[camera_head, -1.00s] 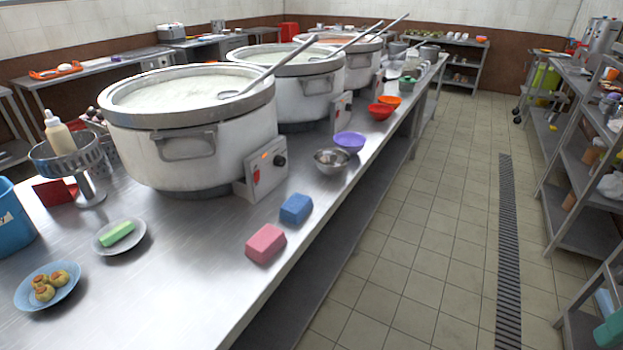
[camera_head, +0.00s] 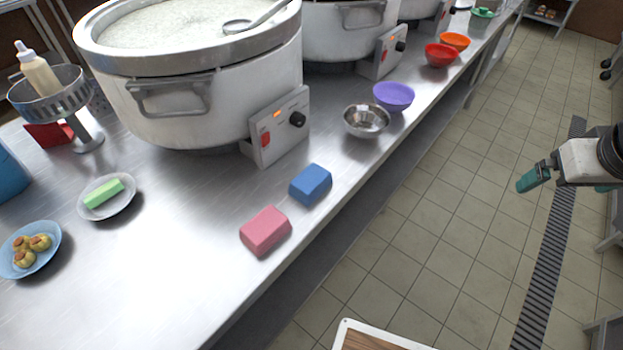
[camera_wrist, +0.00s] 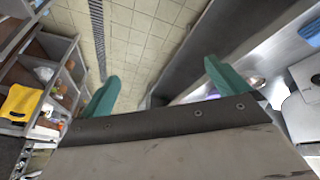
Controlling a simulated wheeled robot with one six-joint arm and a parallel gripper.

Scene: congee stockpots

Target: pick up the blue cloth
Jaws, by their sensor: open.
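The blue cloth (camera_head: 310,184) looks like a folded, block-shaped piece. It lies on the steel counter (camera_head: 190,270) near its front edge, just behind and right of a similar pink block (camera_head: 266,231). My gripper (camera_head: 568,183) is at the right of the head view, out over the floor and well apart from the cloth. In the wrist view, my gripper's two teal fingers (camera_wrist: 165,87) are spread wide with nothing between them. A blue patch shows at the right edge of the wrist view; I cannot tell whether it is the cloth.
A large white pot (camera_head: 200,95) with a control box (camera_head: 280,128) stands behind the cloth. A steel bowl (camera_head: 366,121) and a purple bowl (camera_head: 393,96) stand farther along the counter. A plate with a green bar (camera_head: 106,196) is at left. The tiled aisle is open; shelves stand at right.

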